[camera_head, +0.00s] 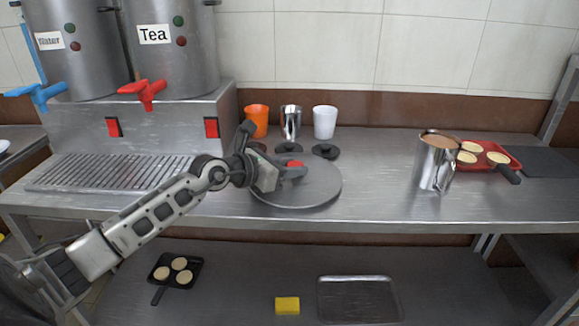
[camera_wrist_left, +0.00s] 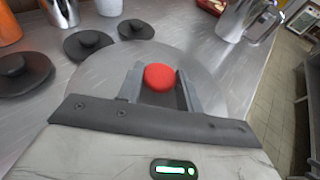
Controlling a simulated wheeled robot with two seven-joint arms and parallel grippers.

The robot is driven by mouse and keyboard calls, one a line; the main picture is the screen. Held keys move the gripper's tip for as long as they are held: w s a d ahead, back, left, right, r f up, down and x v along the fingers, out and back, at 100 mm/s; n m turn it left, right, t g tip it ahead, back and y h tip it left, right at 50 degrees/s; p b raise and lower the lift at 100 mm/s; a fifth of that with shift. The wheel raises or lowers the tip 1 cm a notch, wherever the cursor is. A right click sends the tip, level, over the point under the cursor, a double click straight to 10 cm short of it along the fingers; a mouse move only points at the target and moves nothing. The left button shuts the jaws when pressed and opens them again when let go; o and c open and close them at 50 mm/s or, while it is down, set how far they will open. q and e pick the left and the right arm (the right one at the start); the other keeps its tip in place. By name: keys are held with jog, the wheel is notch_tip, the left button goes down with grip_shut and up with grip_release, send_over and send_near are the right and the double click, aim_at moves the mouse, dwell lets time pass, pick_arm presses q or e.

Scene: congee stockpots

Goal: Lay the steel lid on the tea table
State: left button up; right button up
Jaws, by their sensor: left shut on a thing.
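The steel lid (camera_head: 318,189) is a flat round disc with a red knob, at the middle of the steel tea table (camera_head: 375,200). It lies on the table or just over it; I cannot tell which. My left gripper (camera_head: 285,172) is shut on the lid's red knob. In the left wrist view the fingers (camera_wrist_left: 160,88) stand on both sides of the red knob, with the lid (camera_wrist_left: 215,75) spread out beneath. The gripper hides part of the lid's left side in the head view. My right gripper is not in view.
Behind the lid stand an orange cup (camera_head: 257,119), a steel cup (camera_head: 291,122) and a white cup (camera_head: 325,122), with black lids (camera_head: 325,151) before them. A steel pitcher (camera_head: 433,165) and red tray (camera_head: 500,151) stand right. The urns (camera_head: 175,55) stand left. Table is clear between lid and pitcher.

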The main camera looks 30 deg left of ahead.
pick_arm(q)
jog(key=o, duration=0.9)
jog(key=shift+o, duration=1.1)
jog(key=v, duration=1.1)
jog(key=shift+s, duration=0.15)
jog(key=shift+s+a+r, duration=0.1)
jog(key=shift+s+r, duration=0.1)
jog(key=shift+s, duration=0.15)
